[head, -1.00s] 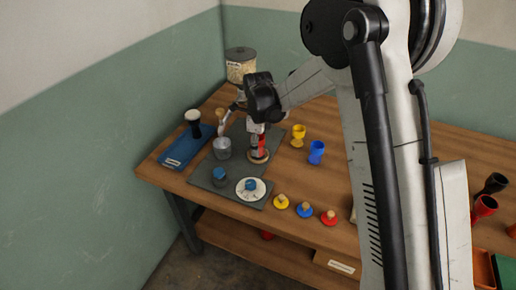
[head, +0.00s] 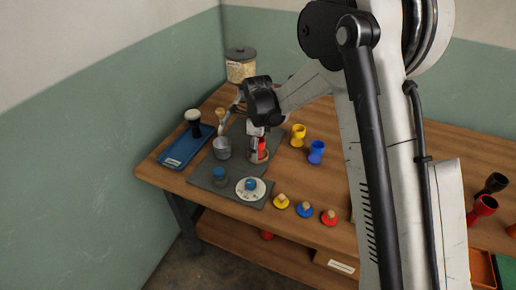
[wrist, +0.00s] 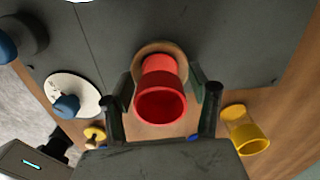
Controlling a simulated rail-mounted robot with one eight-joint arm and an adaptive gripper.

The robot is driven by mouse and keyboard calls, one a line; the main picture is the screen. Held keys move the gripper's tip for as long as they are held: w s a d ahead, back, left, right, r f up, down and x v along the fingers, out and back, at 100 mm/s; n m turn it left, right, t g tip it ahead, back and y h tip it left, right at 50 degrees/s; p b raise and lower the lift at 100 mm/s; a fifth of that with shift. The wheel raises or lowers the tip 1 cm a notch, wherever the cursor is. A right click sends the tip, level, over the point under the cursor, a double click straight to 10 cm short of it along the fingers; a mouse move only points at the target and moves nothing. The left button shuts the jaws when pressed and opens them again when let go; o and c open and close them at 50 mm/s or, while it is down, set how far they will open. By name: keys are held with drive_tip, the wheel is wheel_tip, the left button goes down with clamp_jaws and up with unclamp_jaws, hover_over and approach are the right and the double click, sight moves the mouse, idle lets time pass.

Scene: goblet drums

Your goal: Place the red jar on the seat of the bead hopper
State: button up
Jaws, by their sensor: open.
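The red jar (head: 262,144) stands on a round wooden seat (head: 259,158) on a dark grey base plate (head: 237,134). In the wrist view the red jar (wrist: 161,92) shows its open mouth towards the camera, and the wooden seat (wrist: 148,47) shows behind its base. My gripper (head: 258,150) is open around the jar. In the wrist view my gripper (wrist: 162,88) has one finger on each side of the jar, with gaps visible. A clear canister of beads (head: 240,70) stands behind, apparently the hopper.
A metal cup (head: 222,148), a blue knob (head: 219,174) and a white dial (head: 242,194) sit close by on the plate. A blue tray (head: 178,154) lies left. Yellow (head: 298,135) and blue (head: 316,151) goblets stand right. Several coloured discs lie along the front edge.

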wheel_tip(320, 180, up, 12)
drive_tip(key=s+d+r+n+t, duration=0.2)
drive_tip(key=s+d+r+n, duration=0.45)
drive_tip(key=r, duration=0.25)
drive_tip(key=s+d+n+t, duration=0.1)
drive_tip(key=s+d+n, duration=0.3)
drive_tip(key=s, duration=0.4)
drive_tip(key=s+d+r+n+t, duration=0.1)
drive_tip(key=s+d+n+t, duration=0.1)
drive_tip(key=s+d+n, duration=0.3)
drive_tip(key=s+d+n+t, duration=0.2)
drive_tip(key=s+d+n, duration=0.2)
drive_tip(key=s, duration=0.8)
drive_tip(key=shift+s+d+r+n, duration=0.15)
drive_tip(key=shift+s+r+n, duration=0.2)
drive_tip(key=shift+n, duration=0.8)
drive_tip(key=shift+c, duration=0.5)
